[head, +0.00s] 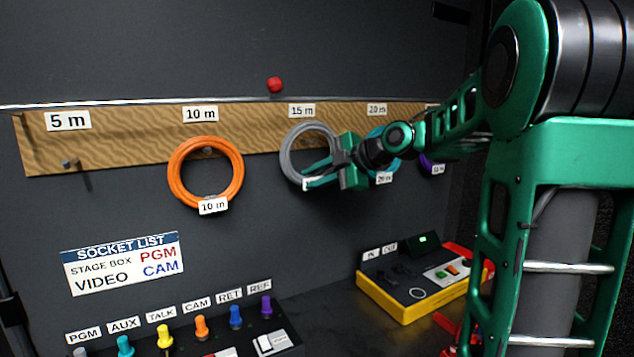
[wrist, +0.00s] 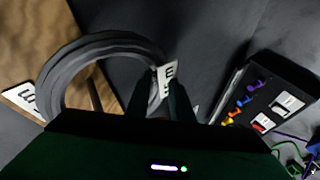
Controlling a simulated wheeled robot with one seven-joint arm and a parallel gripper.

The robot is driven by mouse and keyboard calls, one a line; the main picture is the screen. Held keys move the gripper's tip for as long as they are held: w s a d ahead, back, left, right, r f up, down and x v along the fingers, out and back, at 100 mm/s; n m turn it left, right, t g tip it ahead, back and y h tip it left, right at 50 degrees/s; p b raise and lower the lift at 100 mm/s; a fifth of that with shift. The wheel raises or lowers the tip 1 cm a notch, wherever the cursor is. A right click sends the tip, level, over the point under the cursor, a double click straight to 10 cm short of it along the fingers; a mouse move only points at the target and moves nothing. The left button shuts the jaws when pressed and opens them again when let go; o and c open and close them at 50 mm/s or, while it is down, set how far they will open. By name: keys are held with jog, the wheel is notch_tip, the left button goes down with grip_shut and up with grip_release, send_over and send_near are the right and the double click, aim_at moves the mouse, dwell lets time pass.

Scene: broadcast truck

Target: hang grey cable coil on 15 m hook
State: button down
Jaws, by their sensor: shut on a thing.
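The grey cable coil (head: 286,153) is upright in front of the wooden hook board, just under the 15 m label (head: 302,111). My gripper (head: 312,178) is shut on the coil's lower right side, by its white tag (head: 313,182). In the wrist view the grey coil (wrist: 62,72) rises at the left of my gripper (wrist: 160,105), with its tag (wrist: 167,78) between the fingers. A dark peg (wrist: 95,96), apparently the 15 m hook, shows inside the ring's opening. I cannot tell whether the ring rests on it. The head view does not show that hook clearly.
An orange coil (head: 174,174) hangs under the 10 m label to the left. A teal coil (head: 394,166) and a purple coil (head: 425,163) hang close by on the right. The 5 m hook (head: 68,164) is bare. A socket box and a yellow case (head: 400,308) stand below.

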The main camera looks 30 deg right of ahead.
jog(key=shift+w, duration=0.3)
jog(key=shift+w+f, duration=0.25)
jog(key=shift+f, duration=0.05)
jog(key=shift+w+f, duration=0.35)
jog(key=shift+f, duration=0.45)
jog(key=c, duration=1.5)
grip_release()
jog(key=shift+f, duration=0.1)
